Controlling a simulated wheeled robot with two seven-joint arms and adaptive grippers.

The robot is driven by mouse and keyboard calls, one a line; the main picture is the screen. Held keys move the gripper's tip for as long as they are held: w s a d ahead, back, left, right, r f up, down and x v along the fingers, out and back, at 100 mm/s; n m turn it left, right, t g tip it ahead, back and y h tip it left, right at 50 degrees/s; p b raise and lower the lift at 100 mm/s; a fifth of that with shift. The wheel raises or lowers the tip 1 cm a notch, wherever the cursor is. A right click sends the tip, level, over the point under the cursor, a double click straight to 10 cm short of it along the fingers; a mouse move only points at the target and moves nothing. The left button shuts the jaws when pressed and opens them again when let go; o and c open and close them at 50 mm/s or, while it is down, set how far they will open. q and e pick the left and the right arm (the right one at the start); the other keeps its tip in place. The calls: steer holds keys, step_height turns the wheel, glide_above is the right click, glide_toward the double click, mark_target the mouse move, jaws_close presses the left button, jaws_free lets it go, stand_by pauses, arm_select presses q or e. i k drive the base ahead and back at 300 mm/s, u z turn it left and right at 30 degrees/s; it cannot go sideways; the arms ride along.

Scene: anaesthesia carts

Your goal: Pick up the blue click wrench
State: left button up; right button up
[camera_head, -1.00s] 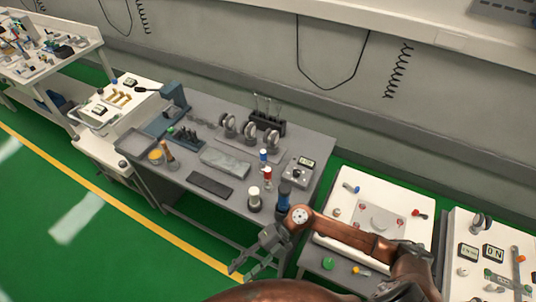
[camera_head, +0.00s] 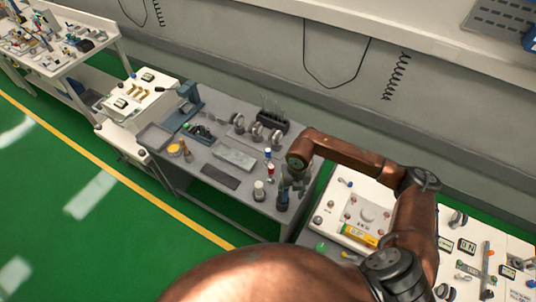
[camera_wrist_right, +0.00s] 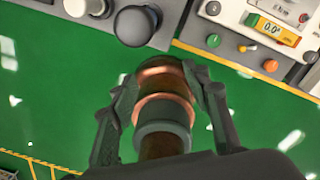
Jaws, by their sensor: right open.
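The blue click wrench seems to be the dark blue upright tool (camera_head: 283,199) at the front right corner of the grey table; the view is too small to be sure. My right gripper (camera_head: 292,182) hangs at the end of the right arm and overlaps the top of this tool in the head view. In the right wrist view my right gripper (camera_wrist_right: 160,75) has its fingers apart. A copper and dark rounded part behind them looks like my own body. A dark round top (camera_wrist_right: 135,25) at the table edge may be the blue tool. My left gripper is not in view.
The grey table (camera_head: 215,205) also holds a white-topped tool (camera_head: 258,190), a red-topped tool (camera_head: 271,173), a grey block (camera_head: 234,158) and a black rack (camera_head: 272,118). A white panel with a yellow meter (camera_head: 358,235) stands to the right. Green floor lies in front.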

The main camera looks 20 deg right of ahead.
mark_target(267, 150)
steer(key=i, duration=1)
